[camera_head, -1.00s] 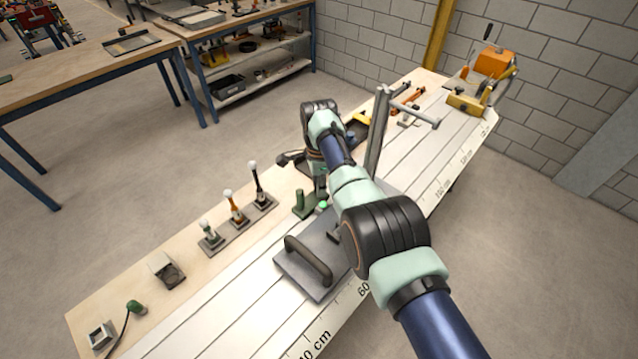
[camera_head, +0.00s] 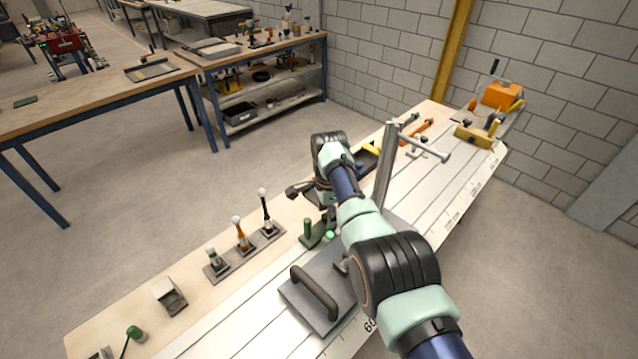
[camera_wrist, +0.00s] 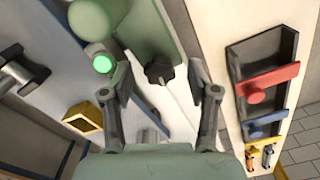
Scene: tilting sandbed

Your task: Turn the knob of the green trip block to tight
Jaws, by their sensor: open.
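The green trip block (camera_head: 311,235) stands on the bench's left strip beside my arm in the head view. In the wrist view the green trip block (camera_wrist: 146,28) fills the top middle, with a lit green lamp (camera_wrist: 103,64) at its left. Its dark ribbed knob (camera_wrist: 159,74) faces the wrist camera; I cannot read any tight mark. My gripper (camera_wrist: 159,84) is open, one finger on each side of the knob. The fingers look apart from the knob, but I cannot tell the depth gap. In the head view my arm hides the knob.
A grey plate with a black handle (camera_head: 316,291) lies in front of the block. A steel post with a crossbar (camera_head: 387,165) rises close to my arm. Several small levers (camera_head: 241,240) stand at left. A dark tray with a red-handled piece (camera_wrist: 262,85) shows at right in the wrist view.

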